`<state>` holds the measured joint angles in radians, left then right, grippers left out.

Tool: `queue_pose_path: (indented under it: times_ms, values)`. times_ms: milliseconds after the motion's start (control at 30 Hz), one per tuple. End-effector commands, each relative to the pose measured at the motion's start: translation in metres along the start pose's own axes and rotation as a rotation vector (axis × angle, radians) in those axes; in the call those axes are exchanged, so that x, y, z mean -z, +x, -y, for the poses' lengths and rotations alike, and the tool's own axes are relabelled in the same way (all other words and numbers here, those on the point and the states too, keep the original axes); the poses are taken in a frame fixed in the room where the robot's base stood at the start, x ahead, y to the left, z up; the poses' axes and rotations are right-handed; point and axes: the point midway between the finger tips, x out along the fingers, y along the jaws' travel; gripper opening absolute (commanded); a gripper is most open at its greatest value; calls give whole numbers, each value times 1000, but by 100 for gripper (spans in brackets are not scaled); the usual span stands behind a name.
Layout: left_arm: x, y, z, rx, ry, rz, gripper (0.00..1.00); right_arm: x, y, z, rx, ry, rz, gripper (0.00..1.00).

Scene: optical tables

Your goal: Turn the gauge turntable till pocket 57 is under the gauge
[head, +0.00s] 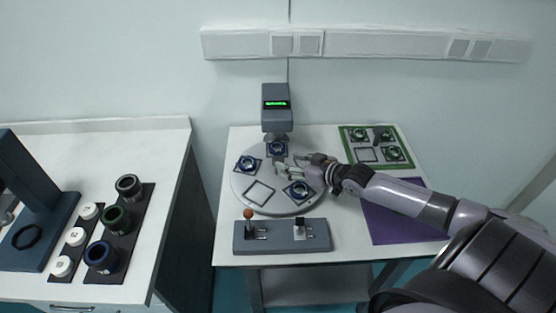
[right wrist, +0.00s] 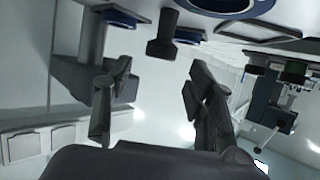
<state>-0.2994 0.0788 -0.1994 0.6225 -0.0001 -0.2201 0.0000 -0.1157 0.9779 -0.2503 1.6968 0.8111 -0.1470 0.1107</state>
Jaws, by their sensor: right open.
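The round gauge turntable (head: 240,183) stands on the middle table. Blue square holders with rings sit at its left (head: 247,163), back (head: 276,148) and front right (head: 299,190). An empty square outline (head: 260,193) shows at the front. The back holder is under the grey gauge (head: 275,104), whose green display is too small to read. No pocket number is legible. My right gripper (head: 281,169) is open over the turntable's middle. In the right wrist view, a dark flared post (right wrist: 163,38) shows beyond the empty gap between the fingers (right wrist: 160,80). My left gripper is not in view.
A control box (head: 282,236) with an orange-knobbed lever stands in front of the turntable. A green tray (head: 347,142) and purple mat (head: 400,215) lie right. A left table (head: 100,150) holds rings, white round pieces and a blue-grey stand (head: 40,185).

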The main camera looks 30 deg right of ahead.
Motion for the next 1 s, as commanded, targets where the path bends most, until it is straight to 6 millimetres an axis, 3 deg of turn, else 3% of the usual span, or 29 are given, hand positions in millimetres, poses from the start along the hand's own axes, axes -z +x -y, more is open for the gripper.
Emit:
queue_pose_path:
  times_ms: [133,433,900,1000]
  values:
    - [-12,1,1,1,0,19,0,2,22,-1,-1,2,-3,50]
    - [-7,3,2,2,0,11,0,1,55,0,0,1,-2,50]
    - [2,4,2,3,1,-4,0,0,63,0,0,0,1,50]
    - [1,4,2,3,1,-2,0,0,63,0,0,0,1,44]
